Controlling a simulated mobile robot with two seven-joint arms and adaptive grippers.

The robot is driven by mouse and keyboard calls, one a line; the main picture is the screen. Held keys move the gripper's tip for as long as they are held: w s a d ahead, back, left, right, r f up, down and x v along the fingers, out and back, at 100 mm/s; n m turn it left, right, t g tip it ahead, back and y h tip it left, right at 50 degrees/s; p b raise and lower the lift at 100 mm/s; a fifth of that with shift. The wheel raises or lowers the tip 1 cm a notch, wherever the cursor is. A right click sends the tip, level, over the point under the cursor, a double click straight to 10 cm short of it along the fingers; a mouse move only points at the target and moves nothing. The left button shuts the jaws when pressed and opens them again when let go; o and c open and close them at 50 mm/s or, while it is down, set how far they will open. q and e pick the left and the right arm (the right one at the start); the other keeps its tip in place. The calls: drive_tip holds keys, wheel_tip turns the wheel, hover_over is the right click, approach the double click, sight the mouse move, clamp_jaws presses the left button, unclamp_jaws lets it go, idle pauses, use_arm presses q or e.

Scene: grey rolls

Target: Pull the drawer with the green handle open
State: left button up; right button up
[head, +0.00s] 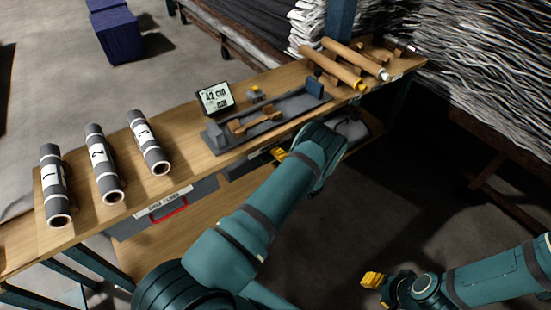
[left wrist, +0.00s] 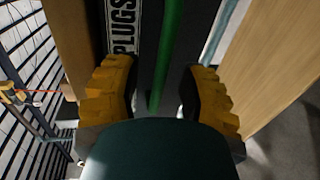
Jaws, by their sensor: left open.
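In the left wrist view, the green handle (left wrist: 172,50) runs as a bar across a dark drawer front (left wrist: 149,60) that has a label reading "PLUGS". My left gripper (left wrist: 160,95) is open, with one yellow finger on each side of the handle; I cannot tell whether either touches it. In the head view, my left gripper (head: 279,154) is at the front edge of the bench, and my arm hides the handle. I cannot tell whether this drawer is fully closed. My right gripper (head: 374,281) is low over the floor, away from the bench, its opening unclear.
A drawer with a red handle (head: 168,210) is to the left under the wooden bench (head: 190,140). On top are several grey rolls (head: 103,165), a display (head: 215,97), a grey fixture (head: 240,132) and brown rolls (head: 335,70). The floor in front is clear.

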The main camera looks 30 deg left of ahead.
use_arm(q)
drive_tip(key=shift+w+a, duration=0.15)
drive_tip(key=shift+a, duration=0.25)
drive_tip(key=shift+o, duration=0.2)
clamp_jaws()
drive_tip(key=f+v, duration=0.1)
drive_tip(key=v, duration=0.7)
drive_tip(key=f+v, duration=0.2)
drive_tip(key=v, duration=0.7)
drive_tip(key=shift+d+f, duration=0.35)
drive_tip(key=shift+c, duration=0.2)
unclamp_jaws()
drive_tip(key=v, duration=1.2)
drive_tip(key=shift+s, duration=0.25)
drive_tip(key=shift+a, duration=0.1)
